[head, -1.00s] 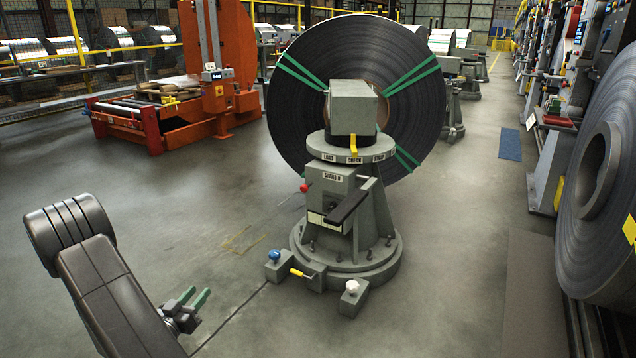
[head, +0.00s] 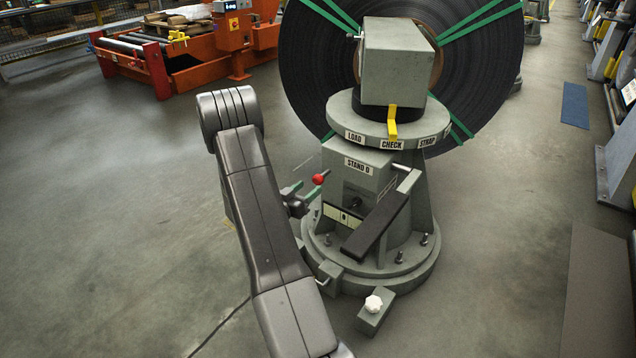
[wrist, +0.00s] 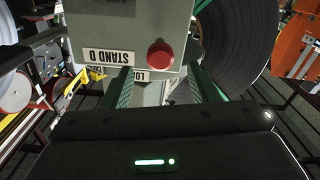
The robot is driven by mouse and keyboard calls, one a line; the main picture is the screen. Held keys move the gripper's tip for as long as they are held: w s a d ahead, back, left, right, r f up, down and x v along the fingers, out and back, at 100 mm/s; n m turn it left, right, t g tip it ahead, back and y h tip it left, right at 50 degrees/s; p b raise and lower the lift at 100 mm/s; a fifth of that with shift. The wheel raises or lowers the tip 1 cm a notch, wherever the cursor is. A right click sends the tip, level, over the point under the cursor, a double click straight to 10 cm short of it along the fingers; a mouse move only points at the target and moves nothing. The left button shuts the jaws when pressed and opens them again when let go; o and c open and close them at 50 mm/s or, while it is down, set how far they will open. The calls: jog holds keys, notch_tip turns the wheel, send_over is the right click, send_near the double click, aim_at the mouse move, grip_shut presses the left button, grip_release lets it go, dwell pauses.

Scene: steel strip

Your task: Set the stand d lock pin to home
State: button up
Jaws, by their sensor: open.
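The stand labelled STAND D (head: 358,166) is a grey pedestal carrying a large dark strip coil. A red ball knob (head: 320,179) sticks out from its left side on a short rod. In the wrist view the red knob (wrist: 160,54) is round and lies just ahead of the gap between my fingertips, beside a partly hidden label starting "LO". My gripper (head: 303,191) is open, with green fingers, close to the knob at the stand's left. In the wrist view my gripper (wrist: 160,78) has nothing between its fingers. Whether it touches the knob cannot be told.
A yellow pointer (head: 392,122) stands at CHECK on the turntable ring (head: 350,120). A black lever (head: 376,225) juts forward from the stand. A white knob (head: 373,303) sits on a low block. An orange machine (head: 190,60) stands behind left. Floor at left is clear.

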aim_at(316, 181)
jog(key=x, duration=0.6)
jog(key=shift+w+r+b, duration=0.1)
jog(key=shift+b, duration=0.25)
